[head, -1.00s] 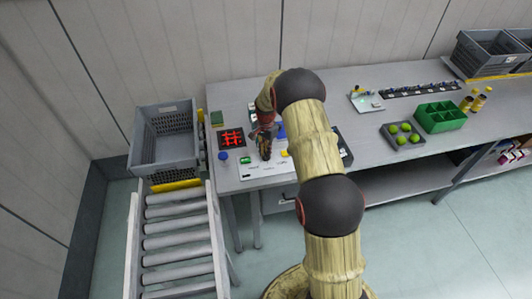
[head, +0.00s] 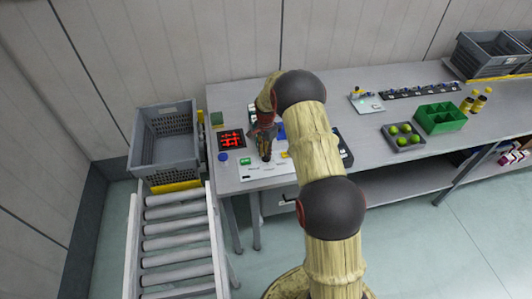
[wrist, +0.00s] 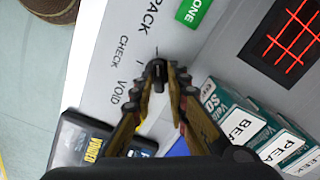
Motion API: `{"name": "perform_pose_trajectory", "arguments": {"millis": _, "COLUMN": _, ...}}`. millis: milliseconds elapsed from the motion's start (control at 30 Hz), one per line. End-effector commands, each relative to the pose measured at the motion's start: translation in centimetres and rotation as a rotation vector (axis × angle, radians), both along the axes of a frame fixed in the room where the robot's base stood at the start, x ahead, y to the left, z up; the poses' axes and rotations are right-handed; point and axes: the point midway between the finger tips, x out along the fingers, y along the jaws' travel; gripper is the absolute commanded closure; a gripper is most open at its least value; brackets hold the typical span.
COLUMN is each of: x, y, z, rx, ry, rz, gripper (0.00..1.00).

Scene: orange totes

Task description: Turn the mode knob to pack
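The mode knob (wrist: 158,70) is a small dark knob on a pale panel (wrist: 100,45), seen in the wrist view. The printed words PACK (wrist: 151,17), CHECK (wrist: 125,50) and VOID (wrist: 130,95) run beside it. Short tick marks lie around the knob. I cannot tell which word it points to. My gripper (wrist: 161,76) is over the panel with one fingertip on each side of the knob, a narrow gap between them. I cannot tell whether they touch it. In the head view my gripper (head: 265,157) points down at the panel; the knob is hidden there.
A green button (wrist: 196,14) and a black display with red lines (wrist: 290,38) are near the knob. Labelled boxes (wrist: 235,125) stand close to the right finger. A grey tote (head: 165,150) and roller conveyor (head: 178,240) are left of the table. Green round items (head: 405,134) lie further right.

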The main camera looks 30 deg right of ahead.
Motion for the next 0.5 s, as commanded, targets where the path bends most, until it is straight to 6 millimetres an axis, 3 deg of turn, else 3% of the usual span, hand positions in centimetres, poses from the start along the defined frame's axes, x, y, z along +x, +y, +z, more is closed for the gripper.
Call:
{"name": "perform_pose_trajectory", "arguments": {"millis": 200, "x": -0.11, "y": 0.03, "z": -0.13, "rx": 0.001, "ry": 0.002, "rz": 0.001, "gripper": 0.71}}
{"name": "perform_pose_trajectory", "arguments": {"millis": 500, "x": -0.12, "y": 0.01, "z": 0.06, "rx": 0.000, "ry": 0.003, "rz": 0.001, "gripper": 0.71}}
